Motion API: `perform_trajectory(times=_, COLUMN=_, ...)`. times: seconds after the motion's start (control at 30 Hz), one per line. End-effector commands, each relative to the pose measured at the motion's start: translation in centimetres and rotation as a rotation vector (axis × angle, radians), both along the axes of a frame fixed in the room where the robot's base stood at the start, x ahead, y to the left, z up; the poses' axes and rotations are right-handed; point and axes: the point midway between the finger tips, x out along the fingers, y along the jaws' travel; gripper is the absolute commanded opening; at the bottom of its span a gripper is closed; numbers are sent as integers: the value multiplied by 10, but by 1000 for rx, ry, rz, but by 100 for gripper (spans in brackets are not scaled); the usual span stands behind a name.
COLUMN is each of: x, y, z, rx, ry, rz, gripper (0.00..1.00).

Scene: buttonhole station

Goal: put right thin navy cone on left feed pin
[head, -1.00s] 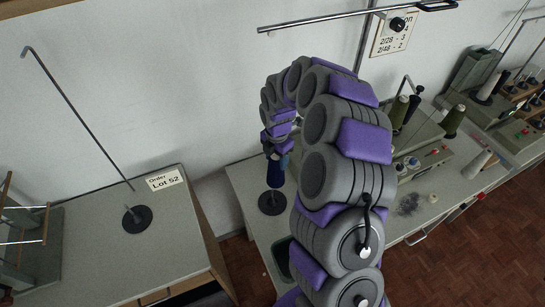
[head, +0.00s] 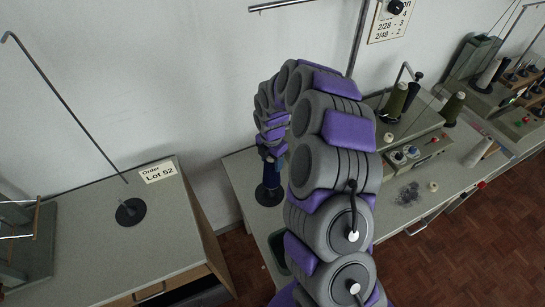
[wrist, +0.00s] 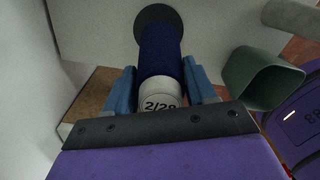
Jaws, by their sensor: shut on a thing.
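My gripper (wrist: 159,68) is shut on a thin navy cone (wrist: 160,48), with its blue fingers on either side. A pale end reading 2/28 faces the wrist camera. The navy cone (head: 271,174) also shows below my arm in the head view, roughly upright. A dark round base (head: 268,196) lies beneath it on the near-middle table; I cannot tell whether the cone touches it, and any pin there is hidden. Another dark round base (head: 130,211) lies on the left table, with a tall thin bent rod beside it.
An "Order Lot 52" card (head: 158,171) lies on the left table. Olive cones (head: 396,101) and a dark cone (head: 413,91) stand at the back of the middle table. A green bin (wrist: 262,78) is right of my gripper. A gap separates the two tables.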

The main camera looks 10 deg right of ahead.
Motion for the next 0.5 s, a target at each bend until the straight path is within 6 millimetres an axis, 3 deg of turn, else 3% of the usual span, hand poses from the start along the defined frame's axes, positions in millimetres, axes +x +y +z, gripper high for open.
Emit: perform_trajectory(times=0.5, x=-1, y=-5, z=-38, rx=6, ry=2, rz=0, gripper=9)
